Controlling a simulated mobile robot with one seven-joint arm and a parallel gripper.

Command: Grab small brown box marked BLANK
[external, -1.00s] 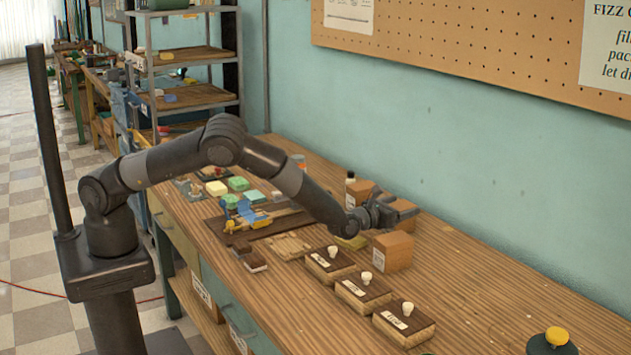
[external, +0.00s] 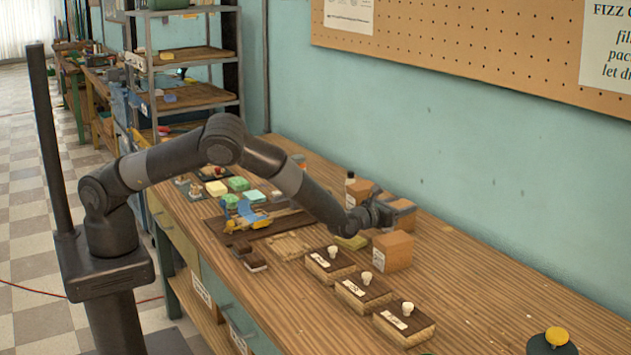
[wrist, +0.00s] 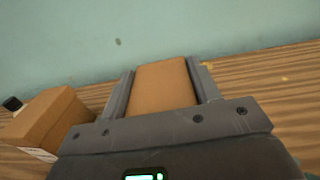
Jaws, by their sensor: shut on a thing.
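My gripper (external: 398,203) is at the back of the bench near the wall. It is shut on a small brown box (wrist: 163,86), with one finger on each side of it in the wrist view. In the external view the same box (external: 404,213) is partly hidden by the fingers. No BLANK marking is readable on it. A second brown box (external: 362,190) stands to its left, also in the wrist view (wrist: 45,118). A third brown box (external: 393,252) with a white label stands in front, nearer the camera.
A small dark-capped bottle (external: 350,178) stands by the second box. Three dark-topped blocks with white knobs (external: 365,291) line the front. A yellow-green piece (external: 351,242) lies beside the wrist. The blue wall (external: 480,150) is close behind; the bench at right is mostly clear.

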